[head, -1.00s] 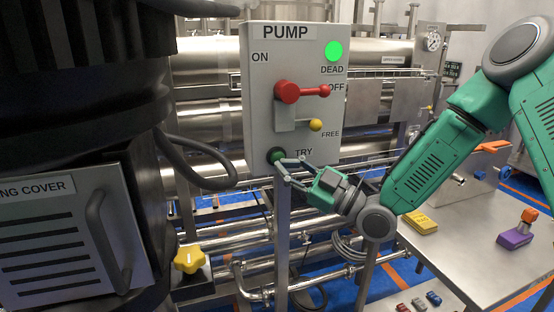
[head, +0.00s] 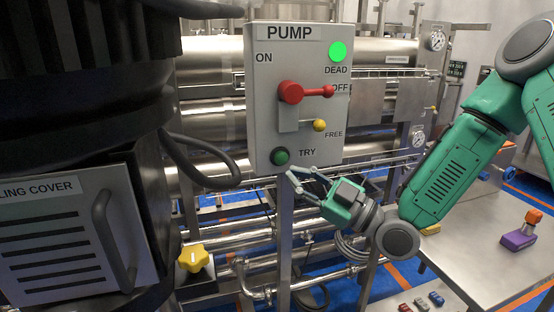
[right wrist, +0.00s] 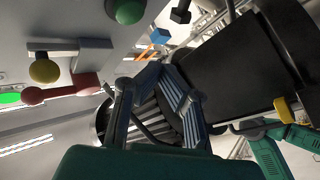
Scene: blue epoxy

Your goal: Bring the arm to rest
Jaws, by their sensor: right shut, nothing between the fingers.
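My right arm (head: 445,180) is green and grey and comes in from the right in the head view. Its gripper (head: 292,176) is shut and empty, just below and slightly right of the green TRY button (head: 279,157), apart from the panel face. The gripper fingers also show in the right wrist view (right wrist: 160,75). The pump panel (head: 262,95) is a grey box with a red handle (head: 291,92) pointing right toward OFF, a yellow knob (head: 319,125) by FREE and a lit green lamp (head: 337,51) by DEAD. My left gripper is not in view.
A steel table (head: 470,255) stands at the right with a purple and orange padlock (head: 518,238) and small coloured pieces (head: 421,304). A large black machine with a cover (head: 70,235) fills the left. A yellow knob (head: 193,257) and steel pipes (head: 240,240) lie below the panel.

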